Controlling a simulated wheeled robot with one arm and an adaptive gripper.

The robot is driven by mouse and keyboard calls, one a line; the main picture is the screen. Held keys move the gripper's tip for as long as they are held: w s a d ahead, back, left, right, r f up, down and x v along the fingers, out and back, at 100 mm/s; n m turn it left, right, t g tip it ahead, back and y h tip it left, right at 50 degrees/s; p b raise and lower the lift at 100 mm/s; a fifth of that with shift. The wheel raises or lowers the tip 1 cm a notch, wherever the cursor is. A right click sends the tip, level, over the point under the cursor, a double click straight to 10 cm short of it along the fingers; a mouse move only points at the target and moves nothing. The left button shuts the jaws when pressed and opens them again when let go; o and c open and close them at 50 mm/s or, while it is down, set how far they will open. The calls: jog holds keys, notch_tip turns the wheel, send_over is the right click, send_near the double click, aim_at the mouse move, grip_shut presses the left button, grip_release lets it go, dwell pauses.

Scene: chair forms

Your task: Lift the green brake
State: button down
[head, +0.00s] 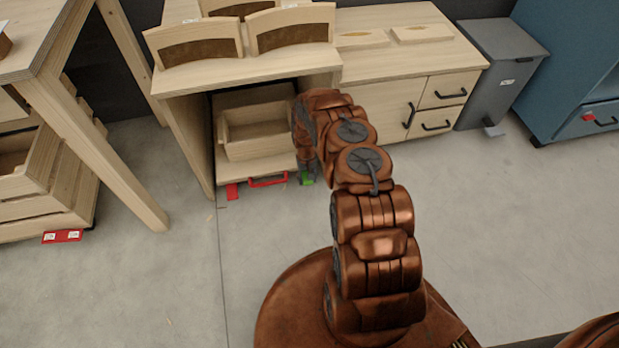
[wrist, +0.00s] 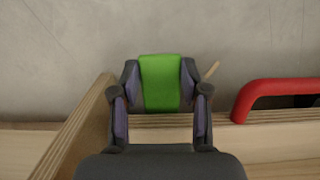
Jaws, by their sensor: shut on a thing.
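The green brake (head: 306,178) is a small bright green piece at the front edge of the low wooden shelf, right of a red handle (head: 268,181). In the wrist view the green brake (wrist: 160,83) stands between the two fingers of my gripper (wrist: 160,95), which touch it on both sides. My gripper (head: 306,168) is shut on it. The lower part of the brake is hidden by the gripper body in the wrist view. The red handle also shows in the wrist view (wrist: 275,88), right of my gripper and apart from it.
A red piece (head: 232,191) sits left of the handle. A wooden crate (head: 255,135) stands on the shelf under the desk (head: 250,72), whose left side panel (head: 188,140) and right cabinet (head: 400,105) flank it. The floor (head: 160,260) in front is clear.

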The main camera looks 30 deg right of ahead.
aim_at(306, 178)
jog(key=c, duration=0.6)
grip_release()
jog(key=shift+o, duration=0.2)
jog(key=shift+w+d+r, duration=0.1)
jog(key=shift+w+r, duration=0.05)
jog(key=shift+r, duration=1.1)
jog(key=shift+w+r, duration=0.15)
jog(key=shift+r, duration=1.05)
jog(key=shift+w+d+r, duration=0.1)
jog(key=shift+w+r, duration=0.05)
jog(key=shift+r, duration=1.1)
jog(key=shift+a, duration=0.15)
